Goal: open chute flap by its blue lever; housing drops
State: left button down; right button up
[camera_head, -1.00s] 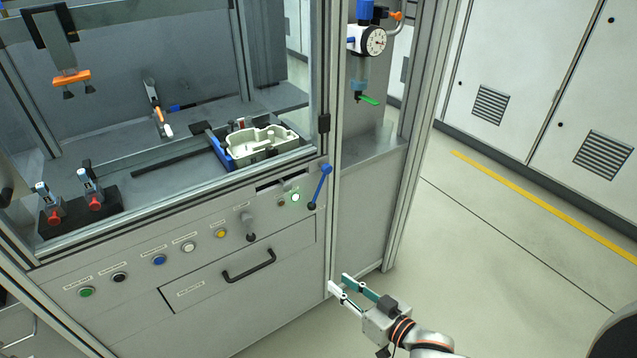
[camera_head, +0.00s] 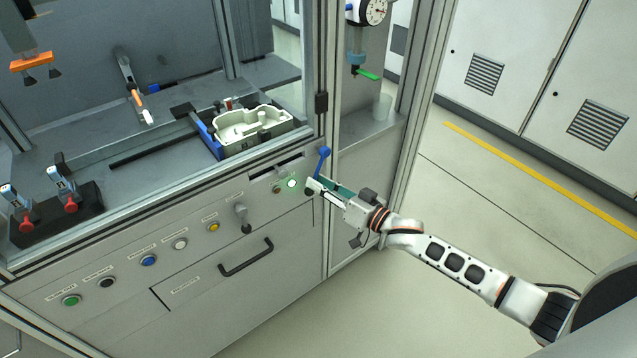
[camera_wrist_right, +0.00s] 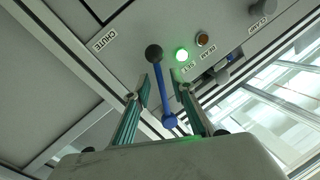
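The blue lever (camera_head: 322,162) is on the front panel of the machine, near its right corner post. In the right wrist view the blue lever (camera_wrist_right: 162,88) has a black knob at one end and a blue hub at the other. My right gripper (camera_head: 318,184) is at the lever; in its wrist view the open fingers (camera_wrist_right: 162,92) stand one on each side of it, with gaps visible. A cream housing (camera_head: 238,130) lies in a blue and black nest inside the machine. A CHUTE label (camera_wrist_right: 103,40) shows, but I cannot make out the flap. My left gripper is out of view.
A green-lit button (camera_head: 291,184) is close beside the lever. Other buttons and a black drawer handle (camera_head: 246,258) are on the panel. The corner post (camera_head: 335,235) stands close to my right gripper. The floor to the right is clear.

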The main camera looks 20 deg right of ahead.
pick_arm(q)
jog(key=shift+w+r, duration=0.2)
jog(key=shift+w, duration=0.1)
pick_arm(e)
jog(key=shift+w+a, duration=0.25)
jog(key=shift+w, duration=0.15)
grip_shut()
